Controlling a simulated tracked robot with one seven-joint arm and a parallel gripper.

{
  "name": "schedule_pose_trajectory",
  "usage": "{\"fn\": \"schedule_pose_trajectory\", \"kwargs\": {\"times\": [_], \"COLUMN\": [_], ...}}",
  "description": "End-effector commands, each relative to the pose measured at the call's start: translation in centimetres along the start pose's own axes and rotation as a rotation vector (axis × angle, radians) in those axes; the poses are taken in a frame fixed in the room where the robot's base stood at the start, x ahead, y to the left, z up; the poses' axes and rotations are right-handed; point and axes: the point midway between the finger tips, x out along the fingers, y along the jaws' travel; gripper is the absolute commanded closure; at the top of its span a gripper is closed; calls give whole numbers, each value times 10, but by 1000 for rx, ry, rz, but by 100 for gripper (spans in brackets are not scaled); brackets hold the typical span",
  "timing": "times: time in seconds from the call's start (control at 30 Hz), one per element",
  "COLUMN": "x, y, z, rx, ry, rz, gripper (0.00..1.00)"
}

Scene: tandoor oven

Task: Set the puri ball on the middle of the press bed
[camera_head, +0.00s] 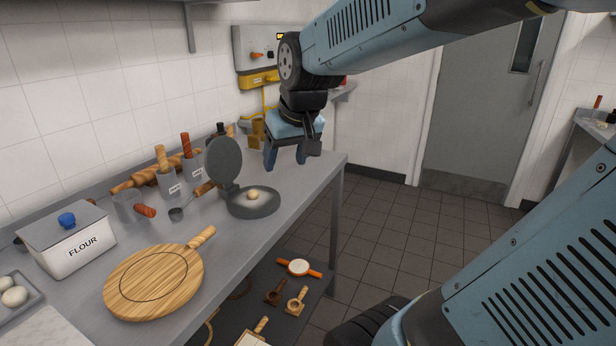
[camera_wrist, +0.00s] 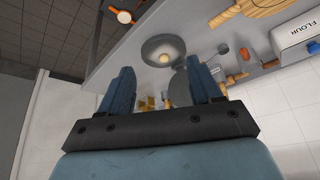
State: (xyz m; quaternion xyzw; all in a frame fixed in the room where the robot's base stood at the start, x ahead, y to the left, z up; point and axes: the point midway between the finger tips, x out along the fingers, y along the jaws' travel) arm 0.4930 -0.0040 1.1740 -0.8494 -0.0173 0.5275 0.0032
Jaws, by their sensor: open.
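The puri ball (camera_head: 253,195) is a small pale dough ball. It rests on the dark round press bed (camera_head: 262,209), close to its middle in the head view. The press lid (camera_head: 222,160) stands raised behind the bed. My gripper (camera_head: 286,158) is beyond the press, above the far end of the counter, open and empty. In the wrist view its two blue fingers (camera_wrist: 160,92) are spread apart. The puri ball (camera_wrist: 163,58) and the bed (camera_wrist: 152,46) show past them, apart from the fingers.
A wooden rolling board (camera_head: 130,290) and a white flour box (camera_head: 70,240) stand nearer on the counter (camera_head: 245,245). Steel pots with wooden and red handles (camera_head: 172,180) line the wall behind. More dough balls sit in a tray (camera_head: 35,297) at the left. A lower shelf holds several tools.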

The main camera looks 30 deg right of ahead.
Motion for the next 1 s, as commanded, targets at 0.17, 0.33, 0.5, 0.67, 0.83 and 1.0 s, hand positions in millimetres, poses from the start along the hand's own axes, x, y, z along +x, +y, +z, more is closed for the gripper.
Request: {"fn": "schedule_pose_trajectory", "kwargs": {"times": [0.17, 0.33, 0.5, 0.67, 0.83, 1.0], "x": [-29, -42, -46, -46, -46, -46], "y": [-2, -3, -7, -7, -7, -7], "z": [46, 77, 90, 91, 91, 91], "rx": [6, 10, 12, 13, 12, 12], "ry": [21, 30, 32, 32, 32, 32], "rz": [13, 27, 33, 33, 33, 33], "gripper": [36, 36, 36, 36, 36, 36]}}
